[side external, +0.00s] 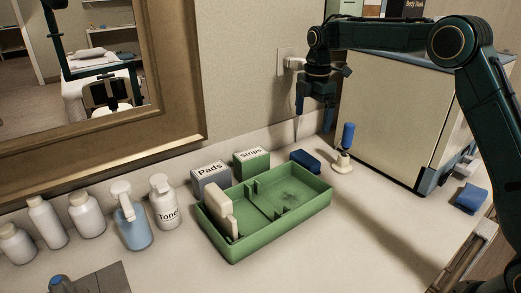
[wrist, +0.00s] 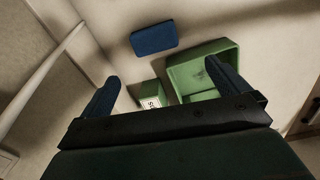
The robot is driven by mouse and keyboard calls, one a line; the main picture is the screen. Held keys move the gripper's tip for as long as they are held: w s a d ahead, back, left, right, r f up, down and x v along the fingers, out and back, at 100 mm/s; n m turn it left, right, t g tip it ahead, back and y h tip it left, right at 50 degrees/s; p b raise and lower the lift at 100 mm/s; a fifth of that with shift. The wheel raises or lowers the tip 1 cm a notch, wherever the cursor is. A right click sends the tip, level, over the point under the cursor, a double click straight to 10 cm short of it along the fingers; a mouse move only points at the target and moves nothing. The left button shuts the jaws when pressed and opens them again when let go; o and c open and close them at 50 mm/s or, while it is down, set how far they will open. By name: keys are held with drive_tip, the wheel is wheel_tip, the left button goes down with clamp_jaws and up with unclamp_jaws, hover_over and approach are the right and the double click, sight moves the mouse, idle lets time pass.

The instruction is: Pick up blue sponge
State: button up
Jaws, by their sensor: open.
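A blue sponge (side external: 305,160) lies flat on the counter, behind the back edge of the green tray, in the side external view. In the wrist view the sponge (wrist: 154,38) shows whole, beyond my fingertips and toward the top of the picture. My gripper (side external: 316,104) hangs above the counter near the wall, well above the sponge and apart from it. In the wrist view my gripper (wrist: 163,82) has its two blue fingers spread apart with nothing between them.
The green tray (side external: 230,252) stands in front of the sponge. The green strips box (side external: 252,165) and grey pads box (side external: 211,178) are to its left. A blue-handled item (side external: 347,137) stands to its right. Another blue block (side external: 470,198) lies far right, past a large cabinet (side external: 390,115).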

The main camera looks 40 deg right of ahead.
sight(305, 156)
drive_tip(key=shift+n, duration=0.4)
drive_tip(key=shift+w+d+f, duration=0.1)
drive_tip(key=shift+w+f, duration=0.1)
drive_tip(key=shift+f, duration=1.55)
drive_tip(key=shift+w+d+f, duration=0.1)
drive_tip(key=shift+w+f, duration=0.15)
drive_tip(key=shift+f, duration=1.45)
drive_tip(key=shift+w+f, duration=0.2)
drive_tip(key=shift+f, duration=1.55)
drive_tip(key=shift+f, duration=0.1)
drive_tip(key=shift+w+f, duration=0.15)
drive_tip(key=shift+f, duration=2.35)
drive_tip(key=c, duration=0.7)
